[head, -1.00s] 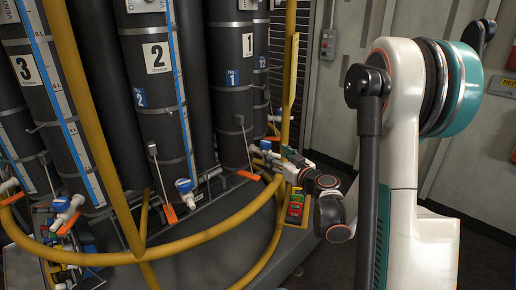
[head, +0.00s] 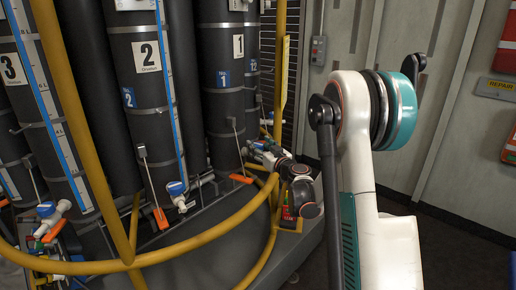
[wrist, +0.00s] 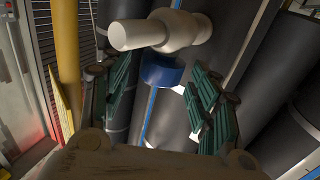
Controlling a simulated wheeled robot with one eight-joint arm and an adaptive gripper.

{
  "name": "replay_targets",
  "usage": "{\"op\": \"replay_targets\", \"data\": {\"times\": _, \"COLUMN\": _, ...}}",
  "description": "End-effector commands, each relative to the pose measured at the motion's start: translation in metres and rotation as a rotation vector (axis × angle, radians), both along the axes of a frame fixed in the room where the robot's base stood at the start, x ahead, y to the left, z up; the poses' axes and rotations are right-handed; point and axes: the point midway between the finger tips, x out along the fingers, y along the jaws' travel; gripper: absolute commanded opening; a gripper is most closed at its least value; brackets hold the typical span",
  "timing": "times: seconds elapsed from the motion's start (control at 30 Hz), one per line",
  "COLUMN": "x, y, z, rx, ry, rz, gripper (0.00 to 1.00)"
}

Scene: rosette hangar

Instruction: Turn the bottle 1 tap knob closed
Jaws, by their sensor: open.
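Bottle 1 (head: 225,110) is a tall black cylinder with a white "1" label, standing right of bottle 2 in the head view. Its tap area, low at its right side, is largely hidden by my gripper (head: 264,152). In the wrist view, a blue tap knob (wrist: 162,71) sits below a white tap body (wrist: 165,32). My gripper (wrist: 162,98) is open, with one green-padded finger left of the blue knob and one right of it. The knob appears between the fingers; I cannot tell whether either touches it.
Yellow hoses (head: 200,258) curve across the front of the bottles. Bottle 2 (head: 150,100) and its blue tap knob (head: 176,188) stand to the left. A yellow post (wrist: 66,50) is at left in the wrist view. A grey wall (head: 455,130) is at right.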

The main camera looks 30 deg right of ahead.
Motion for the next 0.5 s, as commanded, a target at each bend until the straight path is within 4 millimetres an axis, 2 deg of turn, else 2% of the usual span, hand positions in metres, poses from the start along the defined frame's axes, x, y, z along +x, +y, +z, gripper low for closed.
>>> {"op": "replay_targets", "data": {"times": 0.2, "x": 0.016, "y": 0.000, "z": 0.000, "rx": 0.000, "ry": 0.000, "rz": -0.001, "gripper": 0.56}}
{"op": "replay_targets", "data": {"times": 0.47, "x": 0.017, "y": 0.000, "z": 0.000, "rx": 0.000, "ry": 0.000, "rz": -0.001, "gripper": 0.56}}
{"op": "replay_targets", "data": {"times": 0.5, "x": 0.017, "y": 0.000, "z": 0.000, "rx": 0.000, "ry": 0.000, "rz": -0.001, "gripper": 0.54}}
